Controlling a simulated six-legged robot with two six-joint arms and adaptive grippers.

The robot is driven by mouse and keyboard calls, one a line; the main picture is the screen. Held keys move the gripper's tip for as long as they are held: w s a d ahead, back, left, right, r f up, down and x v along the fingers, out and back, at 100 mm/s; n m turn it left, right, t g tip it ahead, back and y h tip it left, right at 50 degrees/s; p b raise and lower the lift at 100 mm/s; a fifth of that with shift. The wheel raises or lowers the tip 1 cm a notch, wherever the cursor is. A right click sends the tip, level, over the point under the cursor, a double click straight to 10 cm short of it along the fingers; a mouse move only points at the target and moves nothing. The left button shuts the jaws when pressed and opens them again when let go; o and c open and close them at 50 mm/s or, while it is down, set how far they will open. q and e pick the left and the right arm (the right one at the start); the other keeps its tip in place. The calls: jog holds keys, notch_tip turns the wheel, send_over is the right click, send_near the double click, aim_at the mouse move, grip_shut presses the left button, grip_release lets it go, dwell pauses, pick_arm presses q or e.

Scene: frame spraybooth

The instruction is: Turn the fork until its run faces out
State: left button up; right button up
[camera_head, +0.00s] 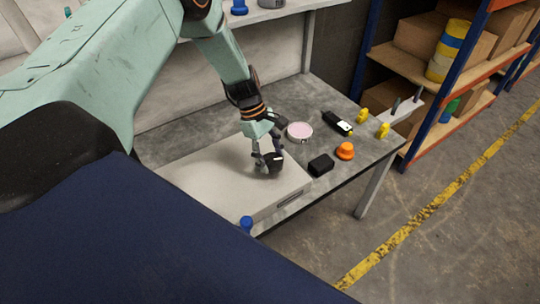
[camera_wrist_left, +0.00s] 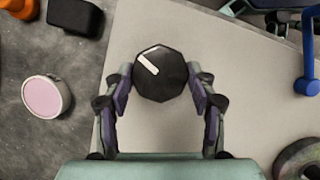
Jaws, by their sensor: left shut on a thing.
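My left gripper (camera_head: 268,155) points down over the pale box-like panel (camera_head: 215,175) on the grey bench. In the left wrist view my left gripper (camera_wrist_left: 165,95) has its fingers on either side of a dark eight-sided knob (camera_wrist_left: 161,74) with a white bar mark. It is shut on this knob. The white bar points to the upper left in that view. In the head view the knob (camera_head: 275,163) is partly hidden by the fingers. I cannot make out a fork shape. My right gripper is not in view.
On the bench right of the panel are a pink-topped round tin (camera_head: 299,131), a black block (camera_head: 320,165), an orange knob-like piece (camera_head: 345,151) and a black device (camera_head: 337,123). A blue piece (camera_head: 246,224) stands near the panel's front. Shelving (camera_head: 440,75) stands at the right.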

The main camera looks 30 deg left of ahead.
pick_arm(q)
jog(key=m+g, duration=0.1)
jog(key=m, duration=0.2)
jog(key=m+g+y+b, duration=0.1)
jog(key=m, duration=0.3)
jog(key=shift+w+d+f+g, duration=0.15)
jog(key=shift+d+g, duration=0.05)
jog(key=shift+g, duration=0.1)
jog(key=shift+d+m+g+y+b, duration=0.1)
jog(key=shift+m+g+y+b, duration=0.3)
jog(key=shift+m, duration=0.95)
jog(key=shift+m+g+y+b, duration=0.2)
jog(key=shift+m+y, duration=0.3)
jog(key=shift+m, duration=0.85)
jog(key=o, duration=1.2)
jog(key=shift+w, duration=0.1)
jog(key=shift+r, duration=0.2)
jog(key=v, duration=1.1)
jog(key=shift+w+r, duration=0.15)
jog(key=shift+r, duration=0.25)
